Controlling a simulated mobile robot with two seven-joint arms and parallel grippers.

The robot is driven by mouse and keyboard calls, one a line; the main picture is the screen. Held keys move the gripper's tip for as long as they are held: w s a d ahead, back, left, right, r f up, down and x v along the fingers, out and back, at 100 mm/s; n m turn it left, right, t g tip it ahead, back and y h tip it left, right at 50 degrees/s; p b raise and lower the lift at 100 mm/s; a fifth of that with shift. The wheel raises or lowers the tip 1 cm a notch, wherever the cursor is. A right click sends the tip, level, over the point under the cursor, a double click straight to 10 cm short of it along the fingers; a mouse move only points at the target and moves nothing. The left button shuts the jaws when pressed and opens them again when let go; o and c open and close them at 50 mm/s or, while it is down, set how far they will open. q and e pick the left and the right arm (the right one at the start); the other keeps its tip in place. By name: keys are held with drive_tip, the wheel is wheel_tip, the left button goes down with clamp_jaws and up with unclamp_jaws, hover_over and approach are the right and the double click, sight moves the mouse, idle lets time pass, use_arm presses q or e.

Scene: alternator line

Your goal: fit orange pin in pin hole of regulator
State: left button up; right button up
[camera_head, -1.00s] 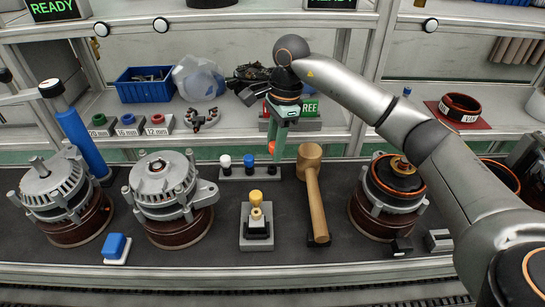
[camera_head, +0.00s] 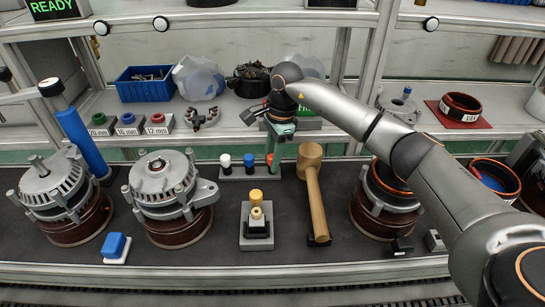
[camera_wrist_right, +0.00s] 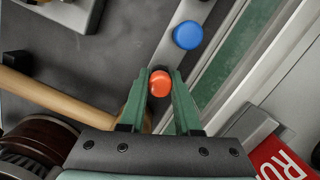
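The orange pin (camera_head: 270,160) is at the right end of the grey pin rack (camera_head: 236,177), in line with the white pin (camera_head: 225,160) and the blue pin (camera_head: 249,160). My right gripper (camera_head: 275,158) points down there. In the wrist view, its green fingers (camera_wrist_right: 160,82) are on both sides of the orange pin (camera_wrist_right: 160,84) and look shut on it. The pin's lower end is hidden, so I cannot tell if it is seated. A small grey block with a yellow-topped part (camera_head: 256,197) stands in front; I cannot identify the regulator surely. My left gripper is out of view.
A wooden mallet (camera_head: 313,190) lies just right of the rack. Alternators stand at left (camera_head: 168,185) and right (camera_head: 378,213), the right one partly behind my arm. A blue button (camera_head: 115,246) is at front left. The shelf edge (camera_head: 190,137) is close behind the rack.

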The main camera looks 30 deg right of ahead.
drive_tip(key=o, duration=0.5)
drive_tip(key=shift+c, duration=0.2)
drive_tip(key=shift+r, duration=0.1)
drive_tip(key=shift+r, duration=0.25)
wheel_tip(320, 180, up, 12)
drive_tip(key=d, duration=0.1)
drive_tip(key=shift+d+f+p, duration=0.2)
drive_tip(key=shift+d+p, duration=0.15)
drive_tip(key=shift+d, duration=0.05)
